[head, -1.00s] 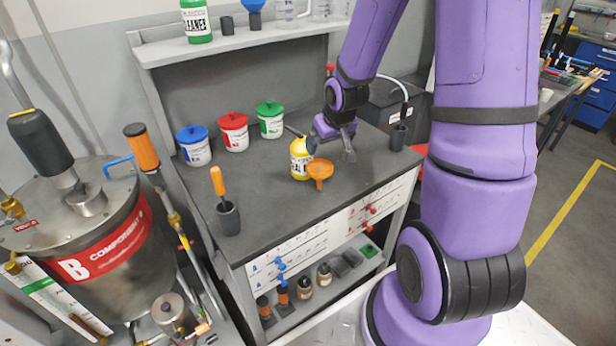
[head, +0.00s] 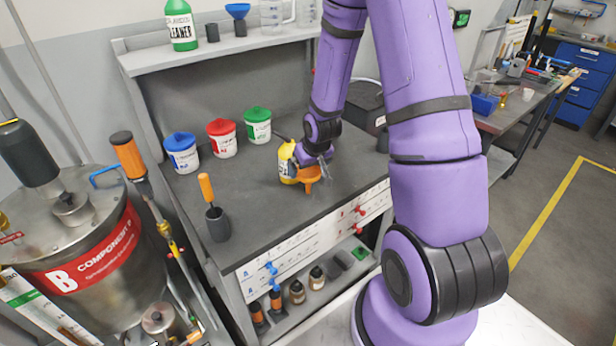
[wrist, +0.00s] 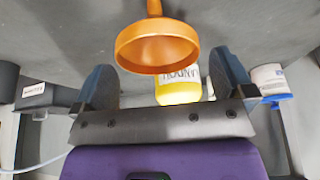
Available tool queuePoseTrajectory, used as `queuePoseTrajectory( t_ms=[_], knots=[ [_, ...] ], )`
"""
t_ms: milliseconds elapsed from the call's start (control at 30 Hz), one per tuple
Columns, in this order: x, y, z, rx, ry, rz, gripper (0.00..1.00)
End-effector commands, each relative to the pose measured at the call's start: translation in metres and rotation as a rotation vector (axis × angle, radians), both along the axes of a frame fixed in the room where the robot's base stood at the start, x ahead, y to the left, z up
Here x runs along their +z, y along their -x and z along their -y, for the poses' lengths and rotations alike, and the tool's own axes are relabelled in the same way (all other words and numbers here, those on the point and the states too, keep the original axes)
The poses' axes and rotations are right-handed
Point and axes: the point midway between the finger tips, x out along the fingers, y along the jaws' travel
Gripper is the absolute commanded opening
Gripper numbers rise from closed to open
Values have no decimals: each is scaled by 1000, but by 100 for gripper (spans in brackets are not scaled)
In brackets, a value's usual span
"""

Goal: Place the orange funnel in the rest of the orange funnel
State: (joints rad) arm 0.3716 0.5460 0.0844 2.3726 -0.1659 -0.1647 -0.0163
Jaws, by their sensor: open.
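The orange funnel (head: 309,177) stands mouth up over the bench top, close to the yellow bottle (head: 287,168). In the wrist view the orange funnel (wrist: 157,47) shows its wide rim, stem toward the top of the picture. My gripper (head: 322,168) is right above and beside the funnel. In the wrist view my gripper (wrist: 163,66) is open, one finger at each side of the rim, with gaps on both sides. The funnel's rest is not clearly identifiable; a dark grey holder (head: 212,28) stands on the upper shelf beside a blue funnel (head: 238,11).
Blue (head: 182,152), red (head: 222,138) and green-lidded tubs (head: 257,125) stand at the back left of the bench (head: 255,208). A dark cup (head: 217,224) with an orange-handled tool stands at the front left. The front middle is bare.

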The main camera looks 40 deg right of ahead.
Motion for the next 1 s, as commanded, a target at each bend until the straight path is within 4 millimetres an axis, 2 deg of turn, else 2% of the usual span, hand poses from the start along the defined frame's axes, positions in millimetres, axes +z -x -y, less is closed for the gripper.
queuePoseTrajectory(
  t_ms=[300,633,667,833,900,1000],
  knots=[
    [-34,-14,2,0,0,-2,100],
    [-39,-16,3,0,0,0,100],
    [-39,-16,3,0,0,0,98],
    [-39,-16,3,0,0,-1,59],
    [-39,-16,3,0,0,0,54],
    [-39,-16,3,0,0,-1,54]
  ],
)
